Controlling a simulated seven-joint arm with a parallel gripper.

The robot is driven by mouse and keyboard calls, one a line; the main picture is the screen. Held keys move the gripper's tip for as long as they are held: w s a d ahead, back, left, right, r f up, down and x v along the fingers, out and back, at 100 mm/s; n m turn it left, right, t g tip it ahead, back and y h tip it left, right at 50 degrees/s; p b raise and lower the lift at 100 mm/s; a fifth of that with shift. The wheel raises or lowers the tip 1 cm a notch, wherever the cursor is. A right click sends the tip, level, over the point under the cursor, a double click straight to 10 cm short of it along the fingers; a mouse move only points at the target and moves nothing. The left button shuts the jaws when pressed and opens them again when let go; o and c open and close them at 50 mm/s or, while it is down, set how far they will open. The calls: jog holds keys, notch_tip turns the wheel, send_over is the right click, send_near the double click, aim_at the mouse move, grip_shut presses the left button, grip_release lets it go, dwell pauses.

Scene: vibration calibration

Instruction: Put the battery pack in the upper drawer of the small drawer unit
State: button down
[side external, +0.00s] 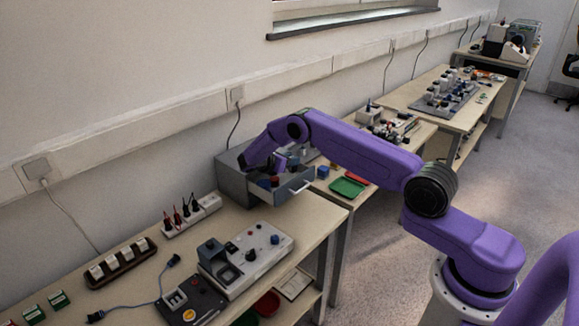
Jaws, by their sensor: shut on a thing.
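The small grey drawer unit (233,186) stands on the bench against the wall. One drawer (286,190) is pulled out toward the front right, with a pale handle on its face. My gripper (268,172) is over the open drawer, near the unit's front, and points down. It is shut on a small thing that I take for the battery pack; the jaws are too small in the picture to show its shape. A small red thing (275,180) and dark blue shapes show at the drawer opening below my gripper. I cannot tell whether they are held or lying in the drawer.
A white control panel (247,258) lies in front of the drawer unit. A power strip (192,215) with plugs stands to its left. My arm spans above the right-hand bench.

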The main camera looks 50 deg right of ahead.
jog(key=shift+f, duration=1.2)
jog(key=shift+f, duration=0.1)
jog(key=c, duration=0.8)
grip_release()
jog(key=shift+c, duration=0.2)
